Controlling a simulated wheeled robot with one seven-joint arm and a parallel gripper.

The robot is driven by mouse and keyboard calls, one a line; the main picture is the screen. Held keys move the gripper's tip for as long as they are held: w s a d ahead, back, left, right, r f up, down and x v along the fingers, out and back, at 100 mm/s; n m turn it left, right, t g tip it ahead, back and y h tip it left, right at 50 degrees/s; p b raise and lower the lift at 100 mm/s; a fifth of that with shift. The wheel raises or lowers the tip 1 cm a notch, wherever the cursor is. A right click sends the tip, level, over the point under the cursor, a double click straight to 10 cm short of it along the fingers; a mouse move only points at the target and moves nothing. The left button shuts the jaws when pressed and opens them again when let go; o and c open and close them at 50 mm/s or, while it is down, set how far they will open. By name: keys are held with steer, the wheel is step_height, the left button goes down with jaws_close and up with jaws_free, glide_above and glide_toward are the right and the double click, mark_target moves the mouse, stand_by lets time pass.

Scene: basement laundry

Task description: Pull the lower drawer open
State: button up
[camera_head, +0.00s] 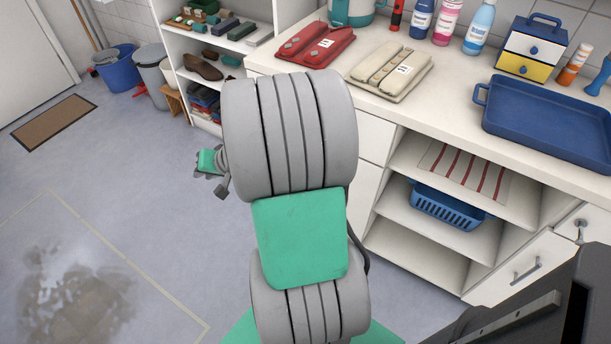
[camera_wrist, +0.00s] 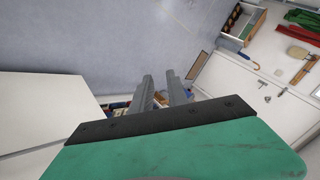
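A small two-drawer box with a blue carry handle (camera_head: 545,20) stands at the back of the white counter in the head view. In the head view my arm hides most of the gripper.
A blue tray (camera_head: 560,120) lies on the counter in front of the box. Bottles (camera_head: 480,25), a cream folded item (camera_head: 390,72) and a red one (camera_head: 315,45) share the counter. Open shelves below hold a blue basket (camera_head: 445,207). Floor at left is mostly clear.

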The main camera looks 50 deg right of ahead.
steer(key=s+d+f+m+t+h+b, duration=0.25)
steer(key=d+f+m, duration=0.25)
steer(key=d+f, duration=0.3)
steer(key=s+d+f+m+t+h+b, duration=0.15)
steer(key=d+f+m+b, duration=0.3)
steer(key=d, duration=0.45)
steer(key=s+d+f+m+h+b, duration=0.1)
steer(key=s+d+f+m+h, duration=0.25)
steer(key=s+d+m, duration=0.2)
steer(key=s+d+f+m+h+b, duration=0.1)
steer(key=s+d+f+m+h, duration=0.1)
steer(key=s+d+m+h, duration=0.3)
steer(key=shift+n+g+y, duration=0.3)
steer(key=shift+n+y, duration=0.1)
steer(key=shift+y, duration=0.05)
steer(key=x, duration=0.9)
steer(key=shift+s+d+r+b, duration=0.3)
steer(key=shift+d+r, duration=0.05)
steer(key=shift+c, duration=0.4)
jaws_close()
